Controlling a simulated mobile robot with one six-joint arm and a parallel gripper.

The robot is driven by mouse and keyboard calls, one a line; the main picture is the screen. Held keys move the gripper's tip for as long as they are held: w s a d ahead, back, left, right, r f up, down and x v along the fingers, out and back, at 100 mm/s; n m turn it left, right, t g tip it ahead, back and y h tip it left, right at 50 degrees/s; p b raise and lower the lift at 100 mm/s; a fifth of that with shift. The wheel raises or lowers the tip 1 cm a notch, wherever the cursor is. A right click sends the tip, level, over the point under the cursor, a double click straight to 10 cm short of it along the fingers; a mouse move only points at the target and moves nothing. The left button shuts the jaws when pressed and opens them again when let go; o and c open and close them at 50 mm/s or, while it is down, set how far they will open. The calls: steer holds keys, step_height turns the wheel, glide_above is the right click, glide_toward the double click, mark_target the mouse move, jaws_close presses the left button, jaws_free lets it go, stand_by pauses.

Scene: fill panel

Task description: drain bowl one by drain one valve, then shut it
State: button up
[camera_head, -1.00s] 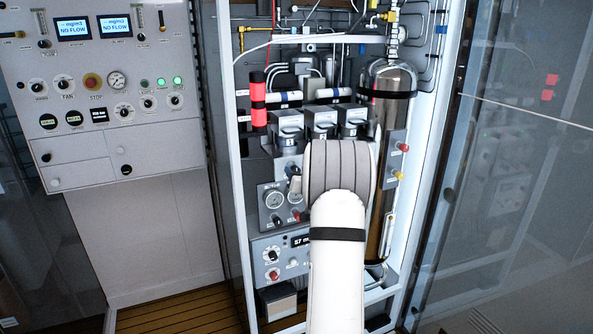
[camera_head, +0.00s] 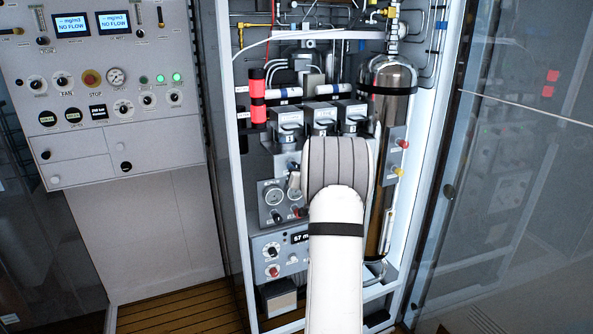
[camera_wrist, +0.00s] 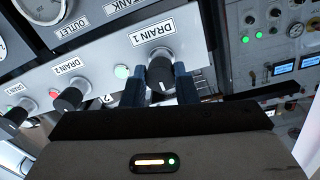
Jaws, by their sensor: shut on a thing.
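The drain one valve (camera_wrist: 161,72) is a dark round knob with a white mark, below its "DRAIN 1" label in the wrist view. My gripper (camera_wrist: 160,84) has one finger on each side of this knob and is shut on it. A green lamp (camera_wrist: 122,71) glows just left of the knob. In the head view my white arm hides the gripper and the valve. Several grey housings (camera_head: 321,117) stand in a row above the arm there; I cannot tell which part is bowl one.
Gauges (camera_head: 274,196) lie left of my arm. A metal cylinder (camera_head: 391,73) stands to the right. A control panel (camera_head: 95,100) fills the left.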

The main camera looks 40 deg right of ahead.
steer(key=shift+f+n+b, duration=0.3)
steer(key=shift+n+b, duration=0.6)
steer(key=shift+b, duration=1.15)
steer(key=n+b, duration=1.8)
steer(key=b, duration=0.1)
steer(key=shift+a+r+t+y, duration=0.1)
steer(key=shift+r+t+y, duration=0.1)
steer(key=shift+t+y, duration=0.2)
steer(key=shift+n, duration=0.3)
steer(key=o, duration=1)
